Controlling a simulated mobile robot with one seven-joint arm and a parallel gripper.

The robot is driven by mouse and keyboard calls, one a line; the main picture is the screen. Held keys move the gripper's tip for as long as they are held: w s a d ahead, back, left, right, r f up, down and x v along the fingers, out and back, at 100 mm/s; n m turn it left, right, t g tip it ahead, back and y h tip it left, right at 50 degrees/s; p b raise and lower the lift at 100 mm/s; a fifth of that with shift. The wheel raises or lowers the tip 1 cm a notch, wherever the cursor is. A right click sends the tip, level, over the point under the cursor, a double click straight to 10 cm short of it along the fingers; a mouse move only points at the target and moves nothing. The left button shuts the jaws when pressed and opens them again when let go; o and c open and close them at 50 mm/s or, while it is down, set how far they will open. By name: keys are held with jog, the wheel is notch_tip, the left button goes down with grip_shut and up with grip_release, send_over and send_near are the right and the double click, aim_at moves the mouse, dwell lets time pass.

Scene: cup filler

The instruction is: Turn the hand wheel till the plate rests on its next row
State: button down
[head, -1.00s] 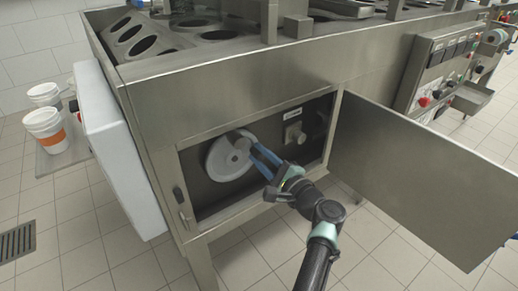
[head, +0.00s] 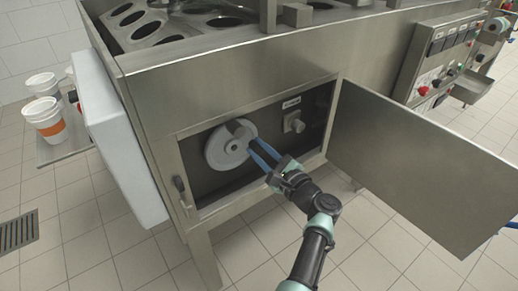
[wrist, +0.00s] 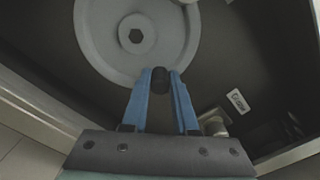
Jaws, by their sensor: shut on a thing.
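The grey hand wheel (head: 226,148) sits inside the open compartment in the machine's front. In the wrist view the wheel (wrist: 105,45) shows its hub with a dark hexagonal centre. My gripper (head: 255,146) reaches in from the lower right to the wheel's right side. In the wrist view its blue fingers (wrist: 159,75) are closed on a dark knob (wrist: 160,80) at the wheel's lower rim. The plate with round holes (head: 160,24) is at the top of the machine, partly cut off by the picture edge. Its row alignment cannot be told.
The compartment door (head: 420,165) stands open to the right of my arm. A grey fitting (head: 293,122) sticks out inside the compartment, right of the wheel. White cups (head: 45,118) stand on a side shelf at left. A control panel (head: 447,60) is at upper right.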

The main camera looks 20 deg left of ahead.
jog(key=shift+f, duration=0.25)
jog(key=c, duration=0.7)
grip_release()
jog(key=shift+r, duration=0.15)
jog(key=shift+d, duration=0.15)
jog(key=shift+p+v, duration=2.45)
jog(key=shift+v, duration=3.95)
jog(key=shift+s, duration=0.15)
